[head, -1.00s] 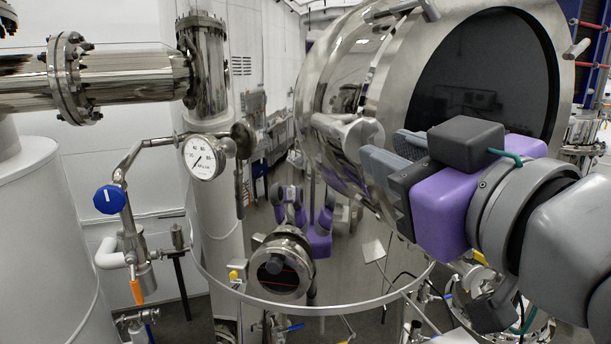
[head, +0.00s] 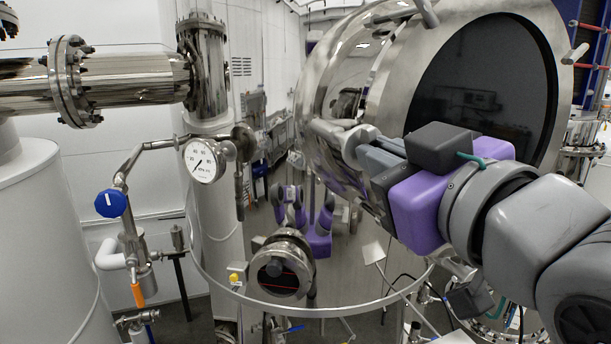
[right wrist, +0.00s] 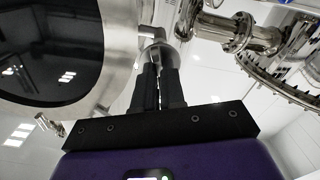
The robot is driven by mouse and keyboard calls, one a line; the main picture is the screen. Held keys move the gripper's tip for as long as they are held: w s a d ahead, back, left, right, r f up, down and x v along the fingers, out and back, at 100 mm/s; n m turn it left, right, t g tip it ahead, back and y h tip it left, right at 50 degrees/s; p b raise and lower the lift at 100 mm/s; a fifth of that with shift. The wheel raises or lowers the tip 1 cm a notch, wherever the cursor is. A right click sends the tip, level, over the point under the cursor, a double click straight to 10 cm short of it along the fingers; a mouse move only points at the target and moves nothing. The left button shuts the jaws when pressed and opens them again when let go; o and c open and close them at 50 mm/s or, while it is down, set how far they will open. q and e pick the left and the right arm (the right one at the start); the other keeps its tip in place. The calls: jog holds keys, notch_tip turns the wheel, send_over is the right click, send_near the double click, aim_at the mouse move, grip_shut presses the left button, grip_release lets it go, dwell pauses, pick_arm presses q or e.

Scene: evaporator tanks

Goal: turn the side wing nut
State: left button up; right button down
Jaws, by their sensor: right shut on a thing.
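The side wing nut (head: 338,134) is a rounded, shiny metal piece at the left side of the tank's round door rim in the head view. My right gripper (head: 370,149) reaches it from the right, with its grey fingers at the nut's right end. In the right wrist view the nut (right wrist: 157,54) shows at the fingertips. The fingers of the right gripper (right wrist: 158,78) are close together and shut on it. The fingers hide part of the nut. My left gripper is not in view.
The dark round door window (head: 490,85) is right behind my right arm. Another metal clamp (head: 424,12) sits on the rim's top. A pressure gauge (head: 203,161) and a blue knob (head: 111,201) are at left, away from the arm.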

jog(key=shift+n, duration=0.9)
jog(key=shift+n, duration=1)
jog(key=shift+n+p, duration=0.3)
jog(key=shift+n, duration=0.8)
jog(key=shift+n, duration=1.1)
